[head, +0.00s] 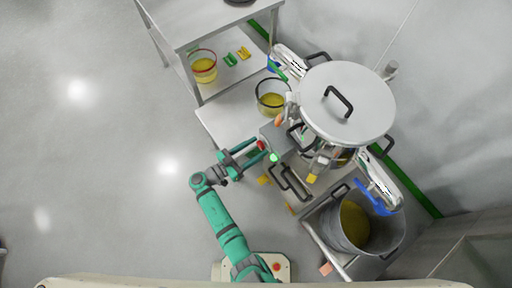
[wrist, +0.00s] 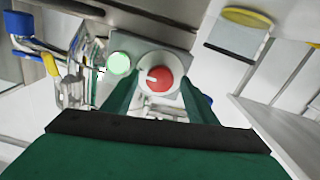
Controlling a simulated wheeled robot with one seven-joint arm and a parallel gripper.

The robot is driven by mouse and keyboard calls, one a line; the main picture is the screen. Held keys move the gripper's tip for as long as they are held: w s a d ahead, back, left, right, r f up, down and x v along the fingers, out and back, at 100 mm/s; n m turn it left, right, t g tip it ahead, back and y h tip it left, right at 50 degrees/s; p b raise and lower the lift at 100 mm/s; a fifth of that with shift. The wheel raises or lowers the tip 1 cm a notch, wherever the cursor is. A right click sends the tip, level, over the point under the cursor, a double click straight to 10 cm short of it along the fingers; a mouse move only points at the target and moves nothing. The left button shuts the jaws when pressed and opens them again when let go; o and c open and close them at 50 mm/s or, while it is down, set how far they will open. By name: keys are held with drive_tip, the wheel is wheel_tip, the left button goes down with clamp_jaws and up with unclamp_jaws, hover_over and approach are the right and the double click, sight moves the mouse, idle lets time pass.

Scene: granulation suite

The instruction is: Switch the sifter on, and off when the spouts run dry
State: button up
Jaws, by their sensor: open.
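The sifter (head: 345,103) is a round steel vessel with a handled lid. Its control box (wrist: 150,40) carries a red knob (wrist: 160,79) with a white mark pointing left, and a bright green lamp (wrist: 119,63). The red knob (head: 261,145) and green lamp (head: 273,157) also show in the head view. My gripper (head: 264,150) is open, its fingers on either side of the knob in the wrist view (wrist: 162,82); I cannot tell whether they touch it. A yellow-tipped spout (head: 312,178) and an orange-tipped one (head: 278,121) stick out of the sifter; no flow can be made out.
A steel drum (head: 395,238) with yellow powder stands at lower right. A clear tub (head: 272,86) with yellow powder stands at the sifter's left. A red-rimmed tub (head: 203,54) and small green and yellow pieces sit on a shelf. Floor at left is clear.

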drive_tip(key=shift+w+d, duration=0.1)
drive_tip(key=shift+w, duration=0.15)
drive_tip(key=shift+d, duration=0.25)
drive_tip(key=c, duration=1.1)
drive_tip(key=shift+o, duration=0.2)
